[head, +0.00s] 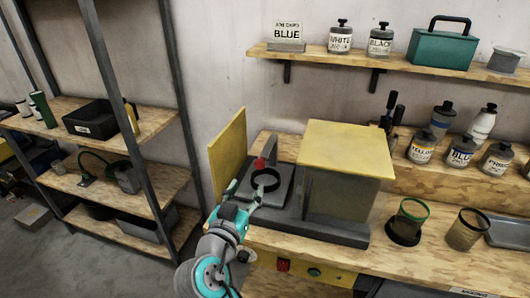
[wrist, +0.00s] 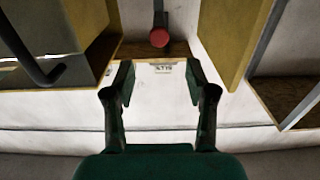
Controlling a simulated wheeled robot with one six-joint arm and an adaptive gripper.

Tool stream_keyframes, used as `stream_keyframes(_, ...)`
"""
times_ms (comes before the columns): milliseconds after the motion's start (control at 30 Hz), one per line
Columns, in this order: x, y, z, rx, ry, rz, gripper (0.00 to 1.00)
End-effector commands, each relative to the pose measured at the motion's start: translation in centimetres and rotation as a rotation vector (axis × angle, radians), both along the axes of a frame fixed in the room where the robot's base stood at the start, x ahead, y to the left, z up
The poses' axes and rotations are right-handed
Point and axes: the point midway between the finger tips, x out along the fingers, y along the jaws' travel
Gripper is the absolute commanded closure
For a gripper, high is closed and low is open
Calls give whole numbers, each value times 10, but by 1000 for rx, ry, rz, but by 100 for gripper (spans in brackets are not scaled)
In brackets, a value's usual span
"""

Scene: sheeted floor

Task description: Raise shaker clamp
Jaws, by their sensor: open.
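The shaker (head: 345,175) is a yellow-topped grey box on a dark base on the workbench, with its yellow door (head: 227,150) swung open at the left. Inside the opening I see a black ring (head: 266,180) and a red knob (head: 260,163), which look like the clamp. The red knob (wrist: 159,38) also shows in the wrist view, ahead of the fingers and apart from them. My gripper (head: 240,194) is in front of the opening, below the ring in the picture. In the wrist view my gripper (wrist: 160,82) is open with nothing between its fingers.
The yellow door (wrist: 228,40) stands close on the right in the wrist view. A green-rimmed cup (head: 408,220) and a second cup (head: 467,229) stand on the bench to the right. Labelled bottles stand behind them. A shelving unit (head: 165,130) is at the left.

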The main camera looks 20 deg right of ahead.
Motion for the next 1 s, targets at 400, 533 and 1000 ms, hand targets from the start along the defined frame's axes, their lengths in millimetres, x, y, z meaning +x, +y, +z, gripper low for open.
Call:
stream_keyframes(400, 34, -25, 3, 3, -4, -10, 44)
stream_keyframes(533, 53, -39, 3, 3, -4, -9, 44)
stream_keyframes(1000, 88, -63, 3, 4, -4, -6, 44)
